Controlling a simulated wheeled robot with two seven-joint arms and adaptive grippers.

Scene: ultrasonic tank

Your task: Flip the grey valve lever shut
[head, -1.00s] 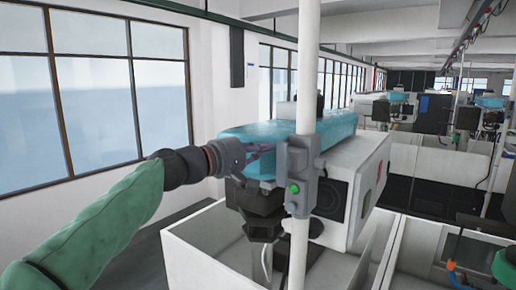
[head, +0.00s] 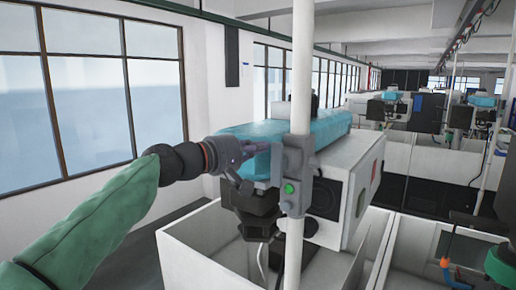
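A grey valve-like fitting (head: 291,177) with a green round button is fixed to the white upright pole (head: 301,70). A short grey stub sticks out on its right side. I cannot clearly tell which part is the lever or how it is set. My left gripper (head: 259,167) is just left of the fitting, in front of the blue-topped machine. Its fingers are spread apart, one upper and one pointing downward, with nothing seen between them. Whether a fingertip touches the fitting cannot be told. My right gripper is not in view.
A white machine with a blue cover (head: 333,128) stands behind the pole. A white open-topped tank (head: 200,243) lies below, with a dark machine head (head: 252,207) over it. Windows line the left wall. More machines stand at the right back.

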